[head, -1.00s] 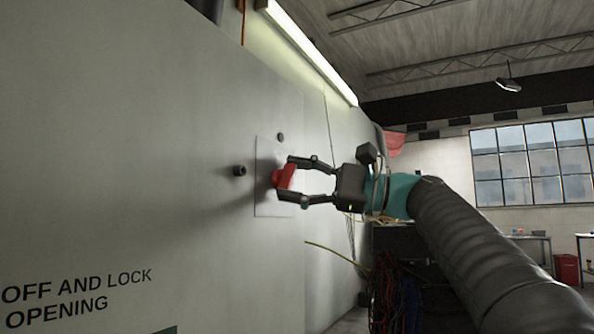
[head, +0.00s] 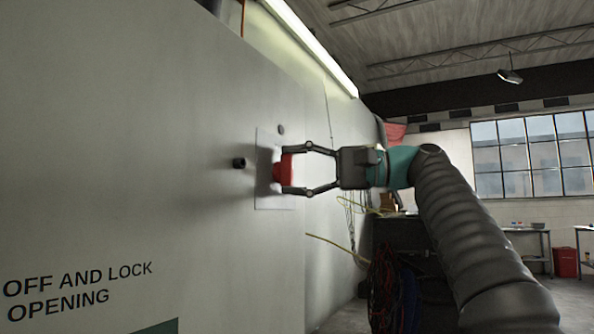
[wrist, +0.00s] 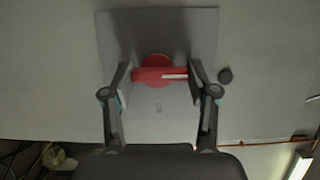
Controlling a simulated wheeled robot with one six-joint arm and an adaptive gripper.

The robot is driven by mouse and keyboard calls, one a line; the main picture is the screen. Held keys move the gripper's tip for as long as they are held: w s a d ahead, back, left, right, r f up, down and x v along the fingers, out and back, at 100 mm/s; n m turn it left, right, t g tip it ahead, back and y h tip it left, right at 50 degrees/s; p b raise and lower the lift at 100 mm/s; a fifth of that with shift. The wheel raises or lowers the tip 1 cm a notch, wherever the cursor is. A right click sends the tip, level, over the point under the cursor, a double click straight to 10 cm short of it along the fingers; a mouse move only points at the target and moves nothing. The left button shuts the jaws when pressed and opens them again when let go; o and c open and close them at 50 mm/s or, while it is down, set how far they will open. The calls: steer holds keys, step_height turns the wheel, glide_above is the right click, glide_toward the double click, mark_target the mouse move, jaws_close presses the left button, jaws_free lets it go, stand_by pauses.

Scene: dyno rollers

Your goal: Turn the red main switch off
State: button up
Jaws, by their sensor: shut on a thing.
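The red main switch (head: 283,171) is a round red knob with a bar handle on a light grey plate (head: 262,140) on the cabinet wall. In the head view its bar stands about upright. In the wrist view the red switch (wrist: 150,75) has its bar lying across the picture, with a white mark towards its right end. My gripper (head: 290,170) reaches in from the right, with one finger above and one below the bar. In the wrist view the fingers of my gripper (wrist: 161,84) close on the bar's two ends.
A black knob (head: 239,163) sticks out of the wall left of the plate, and a small dark round button (head: 281,129) sits at the plate's top. The wall by the lettering is clear.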

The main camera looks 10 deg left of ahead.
steer(key=o, duration=1.2)
steer(key=shift+c, duration=0.2)
steer(key=d, duration=0.7)
steer(key=shift+w+d, duration=0.2)
steer(key=shift+d, duration=0.05)
